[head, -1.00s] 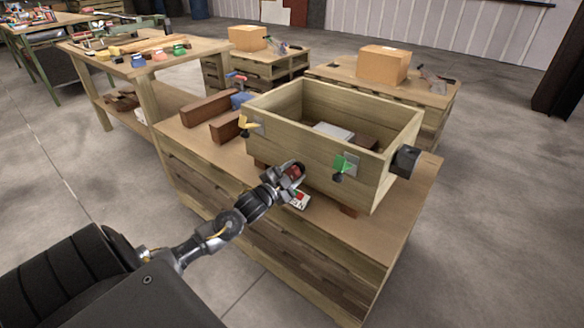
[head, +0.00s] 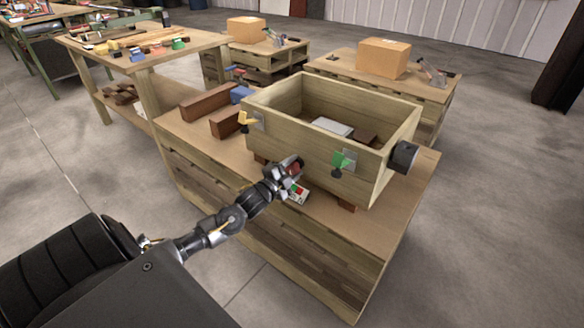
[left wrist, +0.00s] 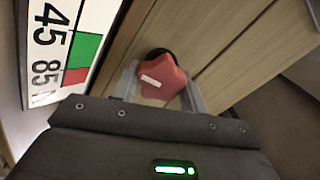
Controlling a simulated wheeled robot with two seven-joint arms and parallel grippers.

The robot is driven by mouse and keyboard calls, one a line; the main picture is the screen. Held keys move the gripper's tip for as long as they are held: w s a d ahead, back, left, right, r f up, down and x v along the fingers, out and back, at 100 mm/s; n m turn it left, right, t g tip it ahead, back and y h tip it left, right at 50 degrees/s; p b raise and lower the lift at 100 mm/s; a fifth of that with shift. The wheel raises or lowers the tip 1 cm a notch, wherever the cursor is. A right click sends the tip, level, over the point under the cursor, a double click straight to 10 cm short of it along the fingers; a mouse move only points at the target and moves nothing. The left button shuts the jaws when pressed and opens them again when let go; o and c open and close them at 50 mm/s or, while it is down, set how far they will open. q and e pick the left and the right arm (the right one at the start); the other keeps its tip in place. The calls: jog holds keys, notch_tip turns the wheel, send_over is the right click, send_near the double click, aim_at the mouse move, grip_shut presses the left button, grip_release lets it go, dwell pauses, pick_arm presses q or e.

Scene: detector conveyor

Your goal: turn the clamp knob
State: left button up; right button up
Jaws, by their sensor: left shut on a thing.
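The clamp knob is a red lobed knob with a white mark (left wrist: 165,80), on the front wall of a wooden box (head: 300,143). In the left wrist view it sits between the two fingers of my left gripper (left wrist: 166,92), which is shut on it. In the head view my left gripper (head: 290,172) is at the box's front wall and hides most of the knob. The white mark lies slantwise. My right gripper is not in view.
A card with numbers and green and red blocks (left wrist: 62,45) is close beside my left gripper. Green (head: 341,160) and yellow (head: 246,121) handles and a dark block (head: 403,156) are on the box. Brown bars (head: 206,101) lie behind left on the bench.

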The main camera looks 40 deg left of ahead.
pick_arm(q)
jog(key=o, duration=1)
jog(key=s, duration=0.4)
jog(key=shift+s+p, duration=0.3)
jog(key=shift+p, duration=0.05)
send_near(292, 170)
jog(key=shift+w+p, duration=0.1)
jog(key=shift+p, duration=0.2)
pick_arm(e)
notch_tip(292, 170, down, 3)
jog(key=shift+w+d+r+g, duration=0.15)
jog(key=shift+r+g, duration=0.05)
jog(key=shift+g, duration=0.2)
pick_arm(q)
jog(key=shift+a, duration=0.1)
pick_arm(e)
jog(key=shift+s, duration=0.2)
